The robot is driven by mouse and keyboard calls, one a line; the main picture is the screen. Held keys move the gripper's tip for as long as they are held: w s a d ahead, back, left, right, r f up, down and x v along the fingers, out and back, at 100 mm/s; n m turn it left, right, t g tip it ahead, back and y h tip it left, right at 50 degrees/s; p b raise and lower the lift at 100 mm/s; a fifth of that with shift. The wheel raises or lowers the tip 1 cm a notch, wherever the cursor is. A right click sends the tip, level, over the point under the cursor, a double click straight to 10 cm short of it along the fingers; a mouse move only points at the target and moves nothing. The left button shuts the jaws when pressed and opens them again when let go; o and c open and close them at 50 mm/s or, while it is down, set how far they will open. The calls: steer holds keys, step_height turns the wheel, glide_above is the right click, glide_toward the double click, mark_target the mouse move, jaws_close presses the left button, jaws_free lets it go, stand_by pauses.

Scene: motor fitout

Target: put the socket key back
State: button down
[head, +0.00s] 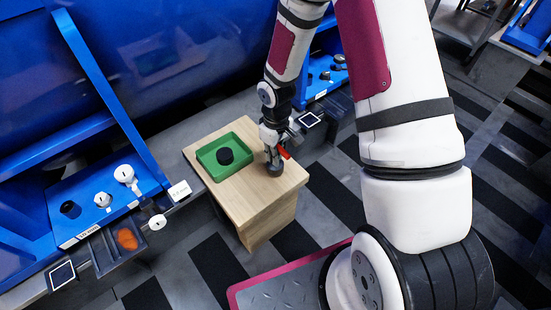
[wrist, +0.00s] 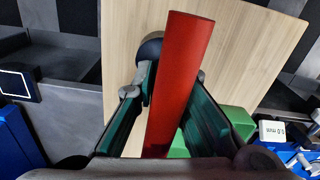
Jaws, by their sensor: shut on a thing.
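My gripper (head: 273,143) is over the right part of a wooden cabinet top, pointing down. In the wrist view its two green-padded fingers (wrist: 165,88) are shut on a long red bar, which I take to be the socket key (wrist: 180,60). The bar's red end also shows beside the gripper in the head view (head: 284,153). A dark round piece (head: 274,168) is just below the gripper at the top's right edge; in the wrist view it is partly hidden behind the fingers (wrist: 150,48). I cannot tell whether it belongs to the key.
A green tray (head: 205,163) with a black round piece (head: 225,156) in it stands on the wooden top (head: 255,196). To the left, a blue bench (head: 85,205) carries white round parts and a labelled edge. A dark bin (head: 118,248) holds something orange.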

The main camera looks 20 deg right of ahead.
steer(key=shift+f, duration=0.5)
steer(key=shift+f, duration=0.1)
steer(key=c, duration=1.6)
jaws_free()
steer(key=shift+f, duration=0.1)
steer(key=shift+c, duration=0.2)
step_height(320, 180, up, 12)
steer(key=p, duration=0.4)
steer(key=shift+w+d+r+p, duration=0.1)
steer(key=shift+r+p, duration=0.15)
steer(key=shift+p, duration=0.05)
